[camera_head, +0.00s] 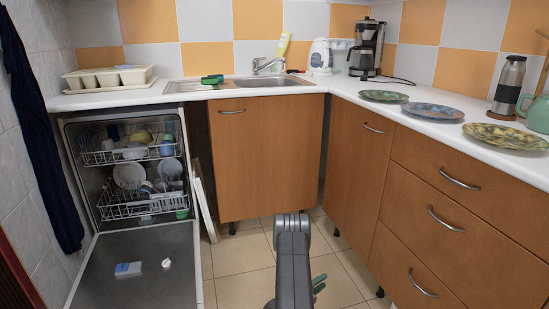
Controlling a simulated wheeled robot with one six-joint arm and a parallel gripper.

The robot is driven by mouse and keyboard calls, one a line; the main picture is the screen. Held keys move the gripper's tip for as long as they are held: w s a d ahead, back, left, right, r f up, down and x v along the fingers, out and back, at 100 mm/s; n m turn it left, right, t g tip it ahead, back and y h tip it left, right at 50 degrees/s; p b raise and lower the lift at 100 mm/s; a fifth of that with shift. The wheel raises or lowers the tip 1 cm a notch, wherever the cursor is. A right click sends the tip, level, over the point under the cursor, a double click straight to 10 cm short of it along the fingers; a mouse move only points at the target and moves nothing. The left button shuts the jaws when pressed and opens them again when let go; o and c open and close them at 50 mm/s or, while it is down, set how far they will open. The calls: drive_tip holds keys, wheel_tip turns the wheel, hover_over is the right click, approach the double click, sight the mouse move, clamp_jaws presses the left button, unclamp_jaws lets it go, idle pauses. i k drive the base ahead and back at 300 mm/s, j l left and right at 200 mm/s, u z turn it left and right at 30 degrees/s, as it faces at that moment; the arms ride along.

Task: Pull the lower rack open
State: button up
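The dishwasher (68,150) stands at the left with its door (140,285) folded down flat. The lower rack (120,210) is a wire rack inside the tub, holding plates and other dishes. It appears to sit back within the tub. The upper rack (105,158) above it holds bowls and cups. My dark grey arm rises at the bottom centre, right of the door and apart from the racks. A small dark green two-pronged shape (319,284) beside the arm may be my gripper; its opening is unclear and the arm hides the rest.
A white panel (203,203) leans right of the dishwasher. Cabinets (268,160) stand behind and at the right. Tiled floor (240,255) is clear between door and arm.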

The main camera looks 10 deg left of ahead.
sight(108, 220)
drive_tip(key=i+u, duration=0.35)
drive_tip(key=i, duration=0.15)
drive_tip(key=i+l+u, duration=0.2)
drive_tip(key=i+u, duration=0.2)
drive_tip(key=i+l+u, duration=0.35)
drive_tip(key=i, duration=0.2)
drive_tip(key=i+l+u, duration=0.15)
drive_tip(key=i+u, duration=0.15)
drive_tip(key=u, duration=0.15)
drive_tip(key=i+l+u, duration=0.25)
drive_tip(key=u, duration=0.2)
drive_tip(key=i+l+u, duration=0.3)
drive_tip(key=u, duration=0.15)
drive_tip(key=i+l+u, duration=0.15)
drive_tip(key=l+u, duration=0.3)
drive_tip(key=i+l+u, duration=0.15)
drive_tip(key=l, duration=0.2)
